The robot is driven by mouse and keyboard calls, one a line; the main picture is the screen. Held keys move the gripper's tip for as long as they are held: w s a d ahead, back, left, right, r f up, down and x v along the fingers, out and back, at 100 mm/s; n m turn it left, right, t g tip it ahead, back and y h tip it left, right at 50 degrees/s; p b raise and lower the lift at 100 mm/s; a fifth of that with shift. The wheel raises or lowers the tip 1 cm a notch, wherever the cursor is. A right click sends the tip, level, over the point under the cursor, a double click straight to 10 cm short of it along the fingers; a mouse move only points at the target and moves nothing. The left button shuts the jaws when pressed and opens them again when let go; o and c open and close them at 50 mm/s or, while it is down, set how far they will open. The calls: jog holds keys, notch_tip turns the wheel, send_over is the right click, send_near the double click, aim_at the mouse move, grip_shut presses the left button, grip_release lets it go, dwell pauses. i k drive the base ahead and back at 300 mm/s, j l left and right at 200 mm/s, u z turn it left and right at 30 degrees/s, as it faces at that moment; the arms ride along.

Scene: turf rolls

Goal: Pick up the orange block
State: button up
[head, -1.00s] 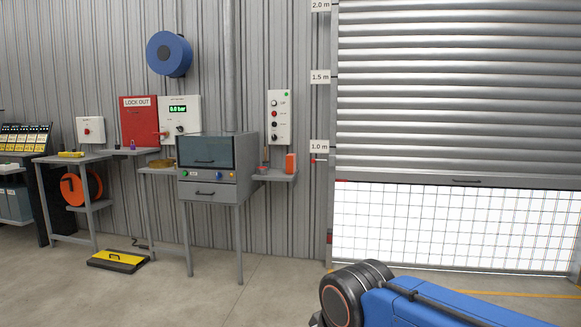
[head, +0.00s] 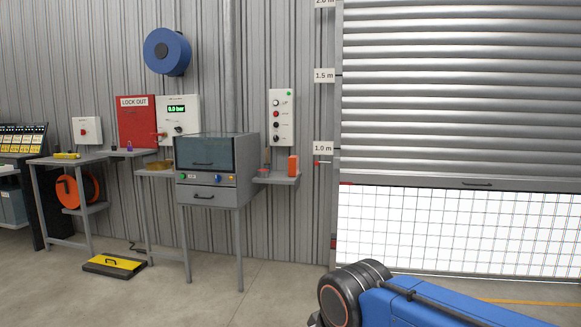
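A small upright orange block (head: 293,165) stands near the right end of a small grey wall shelf (head: 276,179), just right of the grey cabinet. Part of my blue arm with a black joint shows at the bottom right, well apart from the block. My gripper is not in the head view, so its state does not show.
The grey cabinet (head: 213,165) on legs stands left of the shelf. A switch panel (head: 282,117) hangs above the shelf. A black and yellow box (head: 114,265) lies on the floor at left. A part-raised shutter (head: 460,110) is at right. The floor between is clear.

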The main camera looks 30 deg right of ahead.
aim_at(293, 161)
jog(key=i+l, duration=0.6)
jog(key=i, duration=0.2)
jog(key=i+l+u, duration=0.1)
jog(key=i+l, duration=0.45)
jog(key=i, duration=0.2)
